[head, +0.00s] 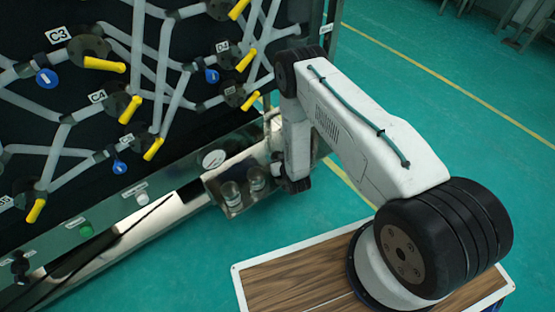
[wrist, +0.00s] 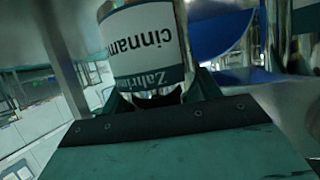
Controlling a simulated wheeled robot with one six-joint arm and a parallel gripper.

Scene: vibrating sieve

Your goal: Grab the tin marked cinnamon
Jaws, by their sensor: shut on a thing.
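The cinnamon tin (wrist: 150,42) is close up in the wrist view. It is a cylinder with a white and dark teal label, and the part-visible word "cinnam" appears upside down. My gripper (wrist: 160,94) is shut on it, with dark fingers at either side of its near end. In the head view my arm hides the fingers, and I cannot make out the tin there.
A metal tray (head: 238,211) on the panel's lower ledge holds two glass-like containers (head: 231,194), just left of my arm's end. The pipe panel with yellow valve handles (head: 104,64) stands at left. A blue curved object (wrist: 222,35) is right of the tin. Green floor (head: 455,130) is open at right.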

